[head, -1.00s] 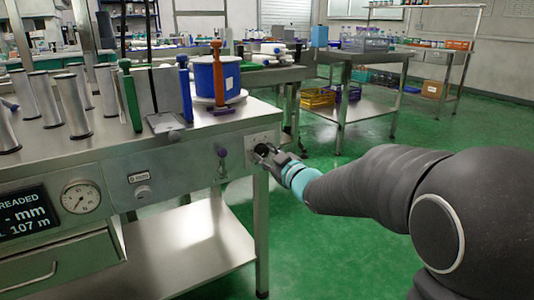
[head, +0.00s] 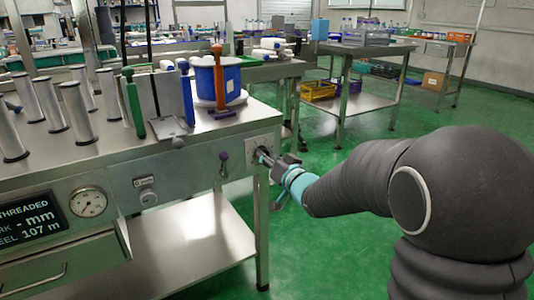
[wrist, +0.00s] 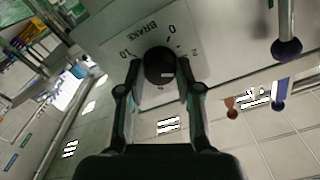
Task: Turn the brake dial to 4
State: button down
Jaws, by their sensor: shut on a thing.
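The brake dial (wrist: 160,62) is a round black knob on a pale plate, near the top middle of the wrist view. The plate is printed BRAKE, with 0, 2 and 10 readable around the knob. A small light mark shows on the knob; I cannot tell which number it points to. My gripper (head: 266,157) is at the plate on the bench's right front corner, with one finger on each side of the knob, shut on it. In the head view the gripper hides most of the dial. The numbers on the knob's gripper side are hidden.
A purple-tipped lever (head: 223,160) sticks out left of the plate. Further left are a small grey knob (head: 148,197), a gauge (head: 88,202) and a display (head: 32,218). A blue spool (head: 220,80) and several metal posts stand on the bench. Green floor is open to the right.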

jog(key=shift+m+p, duration=1.5)
jog(key=shift+m, duration=2.1)
jog(key=c, duration=0.8)
grip_release()
jog(key=shift+o, duration=0.2)
jog(key=shift+s, duration=0.1)
jog(key=v, duration=1.2)
